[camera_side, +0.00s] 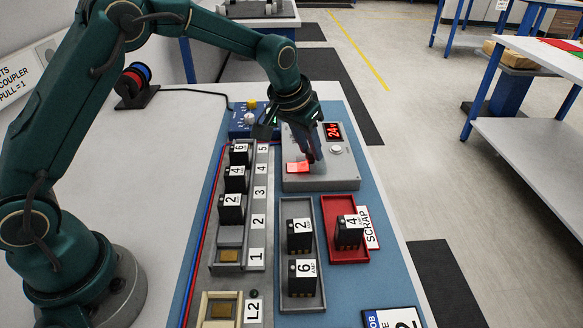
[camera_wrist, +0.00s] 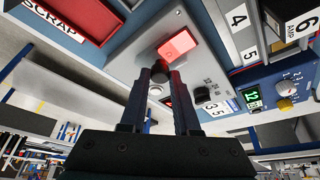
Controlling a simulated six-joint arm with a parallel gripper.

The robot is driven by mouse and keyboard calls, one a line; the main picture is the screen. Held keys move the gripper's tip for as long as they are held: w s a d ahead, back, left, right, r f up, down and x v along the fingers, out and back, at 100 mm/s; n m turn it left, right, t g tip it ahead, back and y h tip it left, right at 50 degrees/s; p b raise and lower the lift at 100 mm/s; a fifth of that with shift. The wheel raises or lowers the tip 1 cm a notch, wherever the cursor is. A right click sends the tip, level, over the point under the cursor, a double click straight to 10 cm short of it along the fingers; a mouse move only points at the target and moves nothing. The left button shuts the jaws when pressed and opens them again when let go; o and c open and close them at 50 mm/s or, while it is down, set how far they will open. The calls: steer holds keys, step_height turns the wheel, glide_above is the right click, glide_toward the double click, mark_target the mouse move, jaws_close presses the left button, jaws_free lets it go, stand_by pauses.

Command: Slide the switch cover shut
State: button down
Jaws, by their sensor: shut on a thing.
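A grey box (camera_side: 318,182) with a red lit "24V" display (camera_side: 332,131) stands on the blue bench mat. The red, lit switch cover (camera_side: 298,167) is on its top, and it also shows in the wrist view (camera_wrist: 176,46). My gripper (camera_side: 310,158) points down at the box, right beside the red piece. In the wrist view, the fingertips (camera_wrist: 169,72) are close together at its edge, with a small dark round part (camera_wrist: 160,72) by one tip. The exact grip point is partly hidden by the fingers.
A grey rail (camera_side: 257,222) with numbered slots and black modules stands left of the box. A grey tray (camera_side: 284,274) with two modules and a red scrap tray (camera_side: 341,201) with one lie in front. A blue unit with knobs (camera_side: 250,120) stands behind left.

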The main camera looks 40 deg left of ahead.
mark_target(299, 160)
steer(key=shift+s+a, duration=1.1)
steer(key=shift+a, duration=0.05)
steer(key=c, duration=0.6)
jaws_free()
steer(key=shift+c, duration=0.2)
steer(key=shift+r, duration=0.1)
steer(key=shift+s+r, duration=0.1)
steer(key=shift+r, duration=0.15)
steer(key=shift+v, duration=2.25)
